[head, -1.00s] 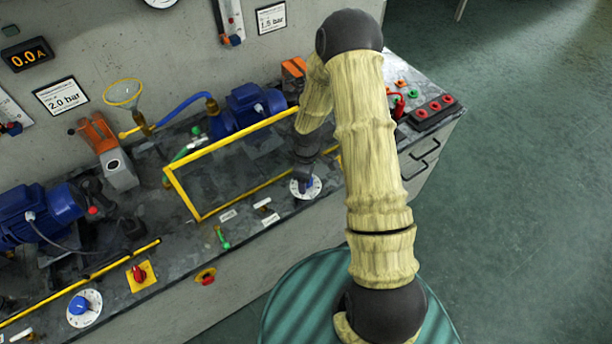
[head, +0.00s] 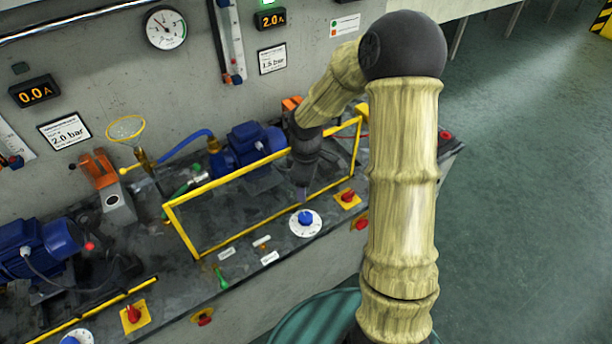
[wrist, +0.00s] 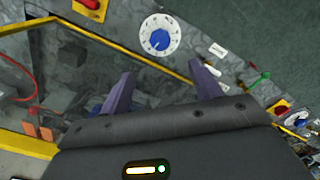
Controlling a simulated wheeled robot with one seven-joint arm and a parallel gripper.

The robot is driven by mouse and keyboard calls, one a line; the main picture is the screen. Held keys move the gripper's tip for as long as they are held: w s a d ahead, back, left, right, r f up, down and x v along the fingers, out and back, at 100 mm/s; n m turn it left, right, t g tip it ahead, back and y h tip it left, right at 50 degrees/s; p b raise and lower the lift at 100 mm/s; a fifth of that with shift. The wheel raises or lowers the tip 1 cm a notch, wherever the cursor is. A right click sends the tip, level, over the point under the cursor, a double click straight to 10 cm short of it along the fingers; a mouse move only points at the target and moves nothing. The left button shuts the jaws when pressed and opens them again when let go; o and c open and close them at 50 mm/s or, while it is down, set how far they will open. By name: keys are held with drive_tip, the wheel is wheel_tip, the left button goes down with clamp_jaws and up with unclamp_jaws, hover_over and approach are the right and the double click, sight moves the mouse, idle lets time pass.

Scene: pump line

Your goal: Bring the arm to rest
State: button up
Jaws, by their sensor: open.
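My gripper (wrist: 162,92) shows in the wrist view with its two purple fingers apart and nothing between them. In the head view my gripper (head: 304,188) is small and partly hidden by the wrist, above the bench near a blue dial on a white round scale (head: 306,222). In the wrist view the dial (wrist: 160,36) lies beyond the fingertips, apart from them. My arm reaches up and over the bench from the right, bent at the dark elbow joint.
A yellow-framed guard (head: 182,228) stands behind the dial, with a blue pump motor (head: 252,144) behind it. A red-and-yellow switch (head: 347,199) is right of the dial. A gauge (head: 166,29) and displays hang on the wall. Open green floor (head: 520,200) lies to the right.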

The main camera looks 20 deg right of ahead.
wheel_tip(320, 180, up, 3)
drive_tip(key=shift+f, duration=0.2)
idle(0.4)
drive_tip(key=s+r+m+t, duration=0.1)
drive_tip(key=s+r+m, duration=0.2)
drive_tip(key=s+m, duration=0.3)
drive_tip(key=s+r+m+t, duration=0.1)
drive_tip(key=s+r+m, duration=0.2)
drive_tip(key=s+m, duration=0.2)
drive_tip(key=s, duration=0.3)
drive_tip(key=shift+s+r+m+t, duration=0.3)
drive_tip(key=shift+s+m, duration=0.05)
drive_tip(key=shift+m, duration=0.05)
